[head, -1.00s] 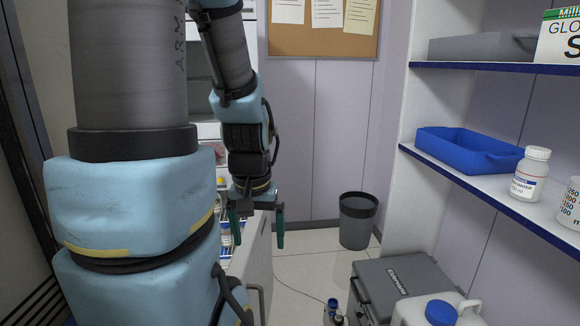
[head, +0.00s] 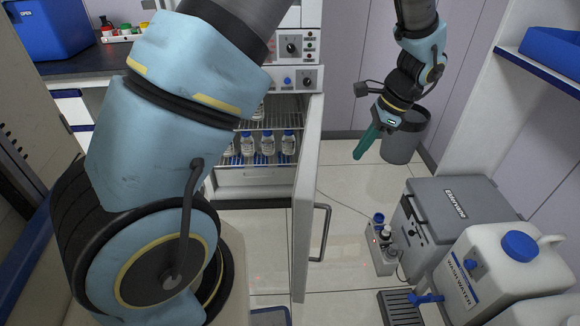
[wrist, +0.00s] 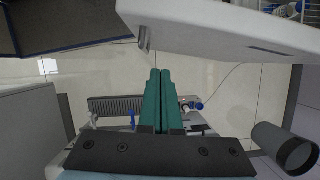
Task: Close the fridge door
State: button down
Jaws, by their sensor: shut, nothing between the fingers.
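The fridge (head: 250,176) stands in the middle of the head view with bottles on its wire shelf. Its white door (head: 307,180) is swung wide open and points toward me, seen nearly edge-on. A grey bar handle (head: 325,232) is on the door's right side. My gripper (head: 358,155) is shut and empty, to the right of the door and apart from it in the picture. In the wrist view, the green fingers (wrist: 160,75) are pressed together, with the pale door (wrist: 225,28) across the top beyond them.
A grey bin (head: 405,138) stands behind my gripper. A grey case (head: 460,215), a white wash-water jug (head: 510,270) and small bottles in a carrier (head: 382,250) crowd the floor at right. Floor between door and case is mostly clear, with a thin cable.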

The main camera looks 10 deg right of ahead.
jog(key=w+a+f+p, duration=0.2)
jog(key=a+f, duration=0.5)
jog(key=f, duration=0.3)
jog(key=shift+w+m, duration=0.3)
jog(key=shift+a, duration=0.1)
